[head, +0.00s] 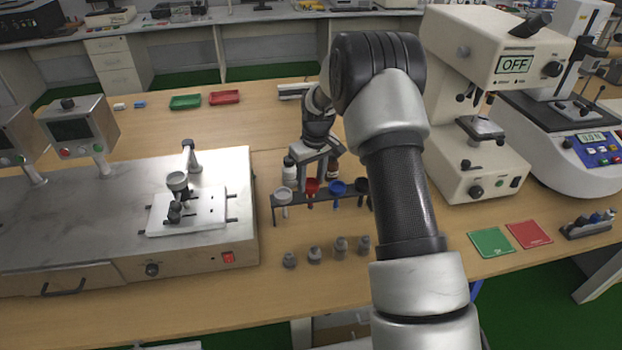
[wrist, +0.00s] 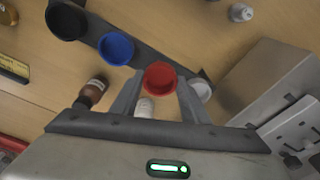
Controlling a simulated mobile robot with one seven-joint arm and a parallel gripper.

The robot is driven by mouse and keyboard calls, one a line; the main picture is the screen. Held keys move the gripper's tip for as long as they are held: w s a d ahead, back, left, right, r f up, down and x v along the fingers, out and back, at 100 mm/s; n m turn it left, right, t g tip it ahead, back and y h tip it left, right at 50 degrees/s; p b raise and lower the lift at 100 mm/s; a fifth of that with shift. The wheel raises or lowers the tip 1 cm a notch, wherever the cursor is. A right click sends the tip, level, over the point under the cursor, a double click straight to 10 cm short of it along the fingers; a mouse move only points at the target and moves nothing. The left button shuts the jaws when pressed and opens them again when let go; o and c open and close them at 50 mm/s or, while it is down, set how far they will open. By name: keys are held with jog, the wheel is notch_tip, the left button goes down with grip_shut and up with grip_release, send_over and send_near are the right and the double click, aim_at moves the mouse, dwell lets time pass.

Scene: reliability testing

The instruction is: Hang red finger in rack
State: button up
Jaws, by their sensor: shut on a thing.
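The red finger (head: 311,187) has a cup-like red top and is upright at the dark rack (head: 324,196), between the white finger (head: 283,194) and the blue finger (head: 337,187). A black finger (head: 362,185) is at the rack's right end. My gripper (wrist: 160,100) is shut on the red finger (wrist: 160,78), with one jaw on each side of it. In the wrist view the red finger lines up with the rack's row (wrist: 92,30). I cannot tell whether it rests in its slot; its lower part is hidden.
A white bottle (head: 290,168) and a brown bottle (wrist: 92,90) stand close behind the rack. Several small grey pieces (head: 314,254) stand in front. A metal machine (head: 130,220) is at left, a microscope-like tester (head: 480,110) at right. Red and green trays (head: 224,97) lie behind.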

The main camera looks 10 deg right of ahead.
jog(key=shift+f, duration=0.15)
jog(key=shift+f+b, duration=0.5)
jog(key=shift+f, duration=0.05)
dwell(0.4)
jog(key=o, duration=2)
jog(key=shift+r, duration=0.1)
jog(key=shift+s+d+r+p, duration=0.1)
jog(key=shift+s+r+p, duration=0.1)
jog(key=shift+r+p, duration=1.15)
jog(key=shift+s+d+r+p, duration=0.15)
jog(key=shift+r+p, duration=0.35)
jog(key=shift+r, duration=1.55)
